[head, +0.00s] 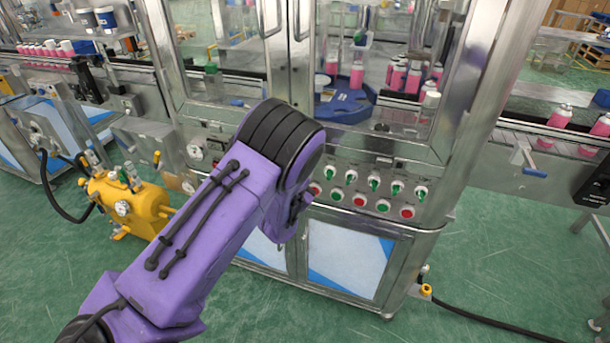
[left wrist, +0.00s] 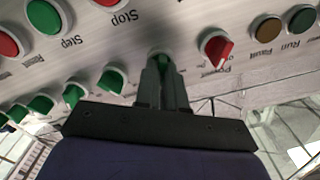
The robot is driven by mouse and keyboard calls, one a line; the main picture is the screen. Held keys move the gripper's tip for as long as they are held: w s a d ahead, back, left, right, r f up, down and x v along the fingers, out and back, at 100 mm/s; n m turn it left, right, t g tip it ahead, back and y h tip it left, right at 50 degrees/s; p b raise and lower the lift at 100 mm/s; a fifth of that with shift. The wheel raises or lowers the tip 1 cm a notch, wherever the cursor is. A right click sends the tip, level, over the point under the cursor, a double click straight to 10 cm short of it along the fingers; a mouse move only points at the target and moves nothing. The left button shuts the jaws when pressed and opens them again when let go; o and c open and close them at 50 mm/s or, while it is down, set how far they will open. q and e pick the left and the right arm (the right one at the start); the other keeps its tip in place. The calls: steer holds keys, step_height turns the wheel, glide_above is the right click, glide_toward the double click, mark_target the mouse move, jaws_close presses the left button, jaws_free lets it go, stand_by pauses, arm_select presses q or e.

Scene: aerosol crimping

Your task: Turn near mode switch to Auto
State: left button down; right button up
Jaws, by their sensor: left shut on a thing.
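In the left wrist view the control panel (left wrist: 255,85) shows upside down. My left gripper (left wrist: 163,66) is shut on a green switch knob (left wrist: 159,56) between its fingertips. The fingers hide most of that knob, and its pointer and mode label cannot be read. A row of other green knobs (left wrist: 112,80) lies to its left, and a red knob (left wrist: 216,47) to its right. In the head view my purple left arm reaches to the left part of the panel and hides its own gripper and the held knob. Several green knobs (head: 375,183) show right of it.
Red and green buttons, such as a Stop button (left wrist: 108,2) and a Step button (left wrist: 44,16), sit close by on the panel. Glass doors with handles (head: 302,25) stand above it. A yellow tank (head: 125,205) stands on the floor at left.

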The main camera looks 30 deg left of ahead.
arm_select(q)
steer(key=shift+f, duration=0.1)
stand_by(0.4)
steer(key=c, duration=1.2)
jaws_free()
steer(key=shift+s, duration=0.1)
steer(key=b+v, duration=0.2)
steer(key=v, duration=0.8)
steer(key=shift+s, duration=0.25)
steer(key=s+f+n+g, duration=0.4)
steer(key=s+f, duration=0.2)
steer(key=f, duration=0.3)
steer(key=s+f+n+g, duration=0.3)
steer(key=s+f+g, duration=0.25)
steer(key=f, duration=0.35)
steer(key=s+d+f+n+g, duration=0.1)
steer(key=s+f, duration=0.2)
steer(key=s, duration=0.2)
steer(key=s+d+f+n+g, duration=0.1)
steer(key=s+f+g, duration=0.1)
steer(key=s, duration=0.4)
steer(key=s+d+f+n+g+h, duration=0.1)
steer(key=s+d+f, duration=0.1)
steer(key=s, duration=0.4)
steer(key=shift+f+g, duration=0.35)
steer(key=shift+f, duration=0.5)
